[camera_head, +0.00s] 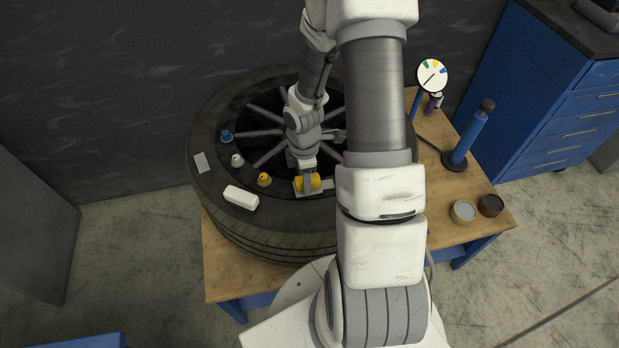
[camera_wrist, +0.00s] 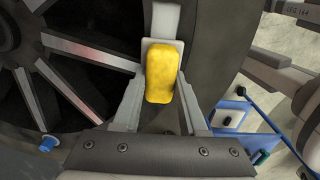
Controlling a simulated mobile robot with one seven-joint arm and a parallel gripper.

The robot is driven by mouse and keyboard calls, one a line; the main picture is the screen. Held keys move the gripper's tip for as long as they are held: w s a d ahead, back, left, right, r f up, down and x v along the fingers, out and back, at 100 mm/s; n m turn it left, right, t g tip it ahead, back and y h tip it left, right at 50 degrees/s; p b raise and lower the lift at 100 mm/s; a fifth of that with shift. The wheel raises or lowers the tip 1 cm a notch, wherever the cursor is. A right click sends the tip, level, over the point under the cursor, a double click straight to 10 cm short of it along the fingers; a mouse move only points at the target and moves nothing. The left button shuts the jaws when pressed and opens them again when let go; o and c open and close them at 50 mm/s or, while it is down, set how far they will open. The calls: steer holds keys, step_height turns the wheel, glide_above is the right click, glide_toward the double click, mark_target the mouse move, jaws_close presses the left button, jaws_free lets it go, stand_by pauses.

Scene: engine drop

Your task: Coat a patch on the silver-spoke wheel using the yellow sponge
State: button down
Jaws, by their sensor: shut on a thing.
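The silver-spoke wheel lies flat, with a dark tyre (camera_head: 215,205) around light spokes (camera_head: 265,133); spokes also show in the wrist view (camera_wrist: 62,85). My gripper (camera_head: 307,180) is low over the near part of the wheel, shut on the yellow sponge (camera_head: 313,183). In the wrist view the sponge (camera_wrist: 163,72) sits between the fingers of my gripper (camera_wrist: 162,108). A pale grey flat piece shows at the sponge's edges (camera_wrist: 147,44); I cannot tell whether they touch. A grey rectangular patch (camera_head: 202,162) lies on the tyre's left side. My arm hides the wheel's right part.
A white block (camera_head: 241,197) and small blue (camera_head: 226,136), white (camera_head: 237,160) and yellow (camera_head: 264,179) caps sit on the wheel. The wooden table (camera_head: 240,277) also holds a gauge (camera_head: 432,75), a blue pump (camera_head: 472,135) and two round tins (camera_head: 463,211) (camera_head: 491,205).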

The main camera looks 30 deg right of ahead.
step_height(320, 180, up, 7)
steer(key=p, duration=0.6)
steer(key=shift+p, duration=0.3)
steer(key=shift+f, duration=0.1)
stand_by(0.5)
steer(key=shift+f+b, duration=2.5)
steer(key=shift+f, duration=0.4)
steer(key=c, duration=1.1)
jaws_free()
jaws_close()
